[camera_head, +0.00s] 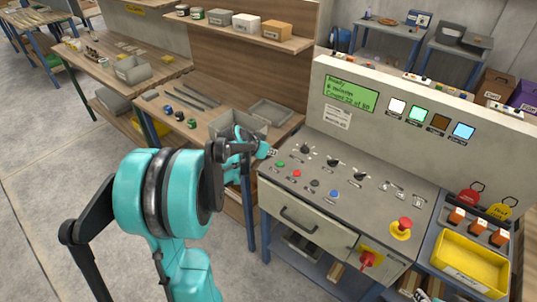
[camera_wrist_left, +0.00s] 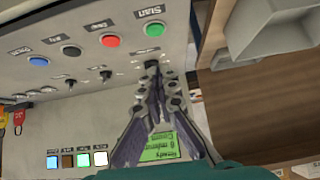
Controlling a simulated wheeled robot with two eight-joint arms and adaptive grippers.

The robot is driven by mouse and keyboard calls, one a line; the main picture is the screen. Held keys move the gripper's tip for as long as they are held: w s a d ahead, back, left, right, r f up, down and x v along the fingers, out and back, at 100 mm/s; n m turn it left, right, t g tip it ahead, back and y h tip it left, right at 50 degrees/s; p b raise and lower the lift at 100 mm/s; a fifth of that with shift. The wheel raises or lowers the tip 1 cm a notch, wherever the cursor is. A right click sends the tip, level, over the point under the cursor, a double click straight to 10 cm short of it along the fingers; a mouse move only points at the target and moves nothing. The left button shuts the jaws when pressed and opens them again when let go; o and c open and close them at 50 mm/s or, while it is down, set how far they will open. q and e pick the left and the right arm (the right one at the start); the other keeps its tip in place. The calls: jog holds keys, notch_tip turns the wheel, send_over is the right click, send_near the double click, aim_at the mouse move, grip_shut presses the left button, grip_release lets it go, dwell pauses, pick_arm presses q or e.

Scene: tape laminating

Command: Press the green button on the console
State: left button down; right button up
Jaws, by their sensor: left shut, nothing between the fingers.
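The console (camera_head: 345,215) has a sloping grey panel with a row of buttons. The green button (camera_head: 280,164) is at the left end of the row in the head view. In the wrist view it shows unobstructed as a round green cap (camera_wrist_left: 155,30) under a "Start" label. My left gripper (camera_head: 271,153) is shut and empty, over the panel's left edge close to the green button. In the wrist view its fingertips (camera_wrist_left: 157,72) appear just below the green button; contact cannot be seen. A small part of my right gripper (camera_head: 421,295) shows at the bottom edge; its jaws are unclear.
Red (camera_head: 296,173), black (camera_head: 314,183) and blue (camera_head: 333,195) buttons continue the row. Black knobs (camera_head: 333,162) stand behind it. A red emergency stop (camera_head: 404,223) is at the right. The green screen (camera_head: 350,94) reads "Ready". A side table with a grey bin (camera_head: 229,122) stands left.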

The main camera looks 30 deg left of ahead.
pick_arm(q)
jog(key=b, duration=0.2)
send_over(282, 162)
jog(key=s, duration=0.3)
jog(key=f, duration=0.4)
jog(key=shift+w+a+f, duration=0.2)
notch_tip(282, 162, down, 2)
jog(key=shift+s+f+b, duration=0.1)
jog(key=shift+f+b, duration=0.1)
jog(key=shift+b, duration=0.15)
jog(key=shift+f, duration=0.55)
